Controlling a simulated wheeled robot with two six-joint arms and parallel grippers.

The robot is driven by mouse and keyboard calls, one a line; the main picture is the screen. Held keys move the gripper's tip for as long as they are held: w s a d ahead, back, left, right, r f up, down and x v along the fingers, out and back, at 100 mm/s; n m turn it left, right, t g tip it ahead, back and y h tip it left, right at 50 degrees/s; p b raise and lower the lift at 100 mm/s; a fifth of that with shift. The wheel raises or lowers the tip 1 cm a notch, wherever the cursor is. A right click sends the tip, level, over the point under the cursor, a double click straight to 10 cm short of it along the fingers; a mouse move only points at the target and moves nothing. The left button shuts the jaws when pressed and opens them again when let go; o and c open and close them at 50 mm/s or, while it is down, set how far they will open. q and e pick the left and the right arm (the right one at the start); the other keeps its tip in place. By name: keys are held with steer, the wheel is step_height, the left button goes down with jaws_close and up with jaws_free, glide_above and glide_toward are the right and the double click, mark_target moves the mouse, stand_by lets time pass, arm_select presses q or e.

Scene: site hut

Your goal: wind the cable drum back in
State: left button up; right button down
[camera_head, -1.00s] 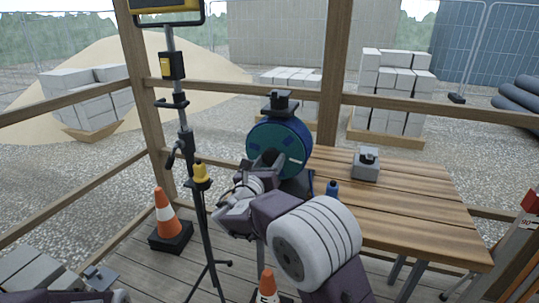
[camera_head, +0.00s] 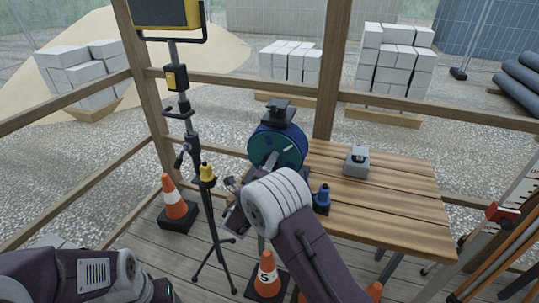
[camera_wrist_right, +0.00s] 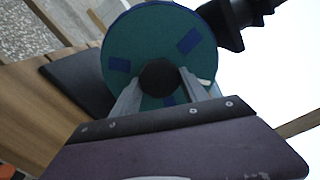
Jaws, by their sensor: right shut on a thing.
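The cable drum (camera_head: 283,141), a teal and blue disc on a dark stand, is at the left end of the wooden table. In the right wrist view the drum's face (camera_wrist_right: 125,40) fills the upper middle, with blue patches on it. My right gripper (camera_wrist_right: 158,88) has its two grey fingers on either side of a round black knob (camera_wrist_right: 159,76) in front of the drum face, and is shut on it.
A tripod stand (camera_head: 212,225) rises left of the drum. Orange cones (camera_head: 174,197) stand on the deck. A wooden railing (camera_head: 440,112) runs behind.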

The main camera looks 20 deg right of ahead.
steer(key=shift+r+n+p, duration=0.1)
steer(key=shift+n+p, duration=4.4)
steer(key=shift+n, duration=0.1)
steer(key=c, duration=0.6)
jaws_free()
steer(key=shift+s, duration=0.1)
steer(key=v, duration=0.9)
